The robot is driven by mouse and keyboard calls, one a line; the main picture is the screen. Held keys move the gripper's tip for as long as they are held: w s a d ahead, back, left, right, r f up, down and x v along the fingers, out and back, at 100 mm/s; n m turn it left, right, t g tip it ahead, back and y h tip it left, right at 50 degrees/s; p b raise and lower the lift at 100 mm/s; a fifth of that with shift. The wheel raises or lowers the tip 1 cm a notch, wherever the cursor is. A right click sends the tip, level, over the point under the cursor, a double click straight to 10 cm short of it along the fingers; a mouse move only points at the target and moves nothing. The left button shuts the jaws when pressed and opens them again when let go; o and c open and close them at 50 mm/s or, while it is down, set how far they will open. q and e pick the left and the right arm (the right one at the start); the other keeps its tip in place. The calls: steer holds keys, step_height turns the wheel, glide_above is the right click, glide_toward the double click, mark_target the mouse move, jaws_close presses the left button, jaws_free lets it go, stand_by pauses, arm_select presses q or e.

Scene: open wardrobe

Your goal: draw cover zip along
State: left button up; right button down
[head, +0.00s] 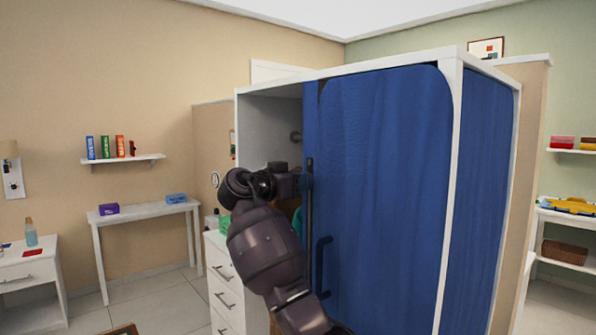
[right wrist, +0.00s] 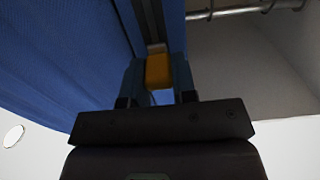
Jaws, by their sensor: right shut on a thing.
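The blue cover (head: 385,190) hangs over the front of the white-framed wardrobe (head: 452,170), and its left edge runs beside a dark upright strip (head: 310,225). My right gripper (head: 304,180) is at this left edge, about halfway up the front. In the right wrist view my right gripper (right wrist: 159,88) is shut on an orange-yellow zip pull (right wrist: 159,69), with one finger on each side of it. The blue cloth (right wrist: 65,65) lies to the left there. The pull is hidden in the head view. My left gripper is out of view.
A dark handle (head: 321,262) stands out from the front, just right of my arm. The wardrobe's left part is open, with a rail (right wrist: 245,10) inside. White drawers (head: 224,285) stand left of my arm. Open floor (head: 160,300) lies farther left.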

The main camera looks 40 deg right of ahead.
steer(key=b, duration=0.4)
glide_above(309, 283)
steer(key=a, duration=0.3)
step_height(309, 283, down, 14)
steer(key=shift+a+r, duration=0.1)
steer(key=shift+r, duration=0.1)
step_height(309, 283, down, 14)
steer(key=b, duration=0.4)
steer(key=shift+f, duration=0.1)
arm_select(q)
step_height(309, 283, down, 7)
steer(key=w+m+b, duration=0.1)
steer(key=b, duration=0.2)
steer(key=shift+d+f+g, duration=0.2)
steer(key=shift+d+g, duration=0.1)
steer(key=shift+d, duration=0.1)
arm_select(e)
step_height(309, 283, down, 7)
steer(key=shift+s, duration=0.15)
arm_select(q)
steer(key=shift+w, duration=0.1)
